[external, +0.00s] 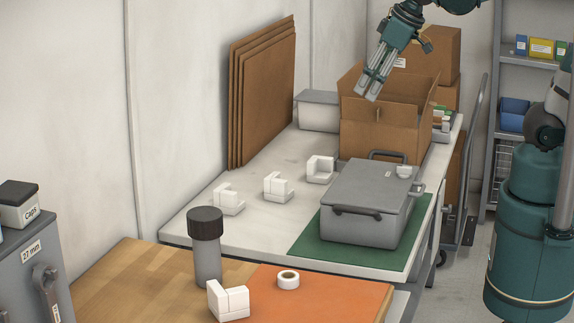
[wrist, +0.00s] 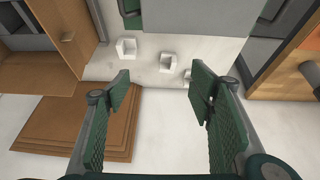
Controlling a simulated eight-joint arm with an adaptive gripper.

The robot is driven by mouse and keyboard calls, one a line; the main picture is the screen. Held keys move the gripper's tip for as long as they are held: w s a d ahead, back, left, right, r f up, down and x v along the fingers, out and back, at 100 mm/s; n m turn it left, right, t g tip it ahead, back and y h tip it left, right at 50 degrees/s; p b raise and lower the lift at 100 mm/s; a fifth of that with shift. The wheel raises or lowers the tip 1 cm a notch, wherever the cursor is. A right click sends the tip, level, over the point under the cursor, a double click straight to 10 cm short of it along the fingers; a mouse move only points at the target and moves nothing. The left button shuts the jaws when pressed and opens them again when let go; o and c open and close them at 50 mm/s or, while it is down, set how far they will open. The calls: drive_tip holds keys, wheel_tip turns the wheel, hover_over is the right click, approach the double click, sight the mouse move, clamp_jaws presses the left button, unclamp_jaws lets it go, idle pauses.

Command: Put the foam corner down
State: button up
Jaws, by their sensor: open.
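Three white foam corners stand in a row on the pale worktable: a near one (external: 229,200), a middle one (external: 278,188) and a far one (external: 320,169). In the wrist view, white foam corners show beyond the fingers, one at the left (wrist: 126,48) and one nearer the middle (wrist: 168,63). Another foam corner (external: 229,302) sits on the orange mat in front. My gripper (external: 367,91) is open and empty, high in front of the open cardboard box. Its spread fingers (wrist: 161,90) hold nothing.
The grey lidded case (external: 365,198) stands on a green mat (external: 310,240). The open cardboard box (external: 385,135) stands behind it. Flat cardboard sheets (external: 262,90) lean on the wall. A dark-capped cylinder (external: 206,255) and a tape roll (external: 288,279) stand in front.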

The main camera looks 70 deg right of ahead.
drive_tip(key=s+a+t, duration=0.2)
drive_tip(key=s+a, duration=0.1)
drive_tip(key=s, duration=0.5)
drive_tip(key=shift+a+r, duration=0.15)
drive_tip(key=shift+o, duration=0.4)
drive_tip(key=shift+w, duration=0.15)
drive_tip(key=w+d+f+n+g, duration=0.25)
drive_tip(key=w+d+n, duration=0.2)
drive_tip(key=w, duration=0.35)
drive_tip(key=w+d+f+n+g, duration=0.1)
drive_tip(key=w+d+f+n, duration=0.3)
drive_tip(key=w, duration=0.4)
drive_tip(key=w+d+f+n+g, duration=0.1)
drive_tip(key=w+d+f+n, duration=0.1)
drive_tip(key=f, duration=0.3)
drive_tip(key=w+d+f+n+g, duration=0.1)
drive_tip(key=w+d+f+n, duration=0.2)
drive_tip(key=f, duration=0.3)
drive_tip(key=w+d+f+n+g+h, duration=0.1)
drive_tip(key=w+d+f+n, duration=0.1)
drive_tip(key=w+f+n, duration=0.2)
drive_tip(key=shift+w+d+f+g+b, duration=0.2)
drive_tip(key=shift+w+f+g+b, duration=0.25)
drive_tip(key=shift+f, duration=0.35)
drive_tip(key=shift+n, duration=0.25)
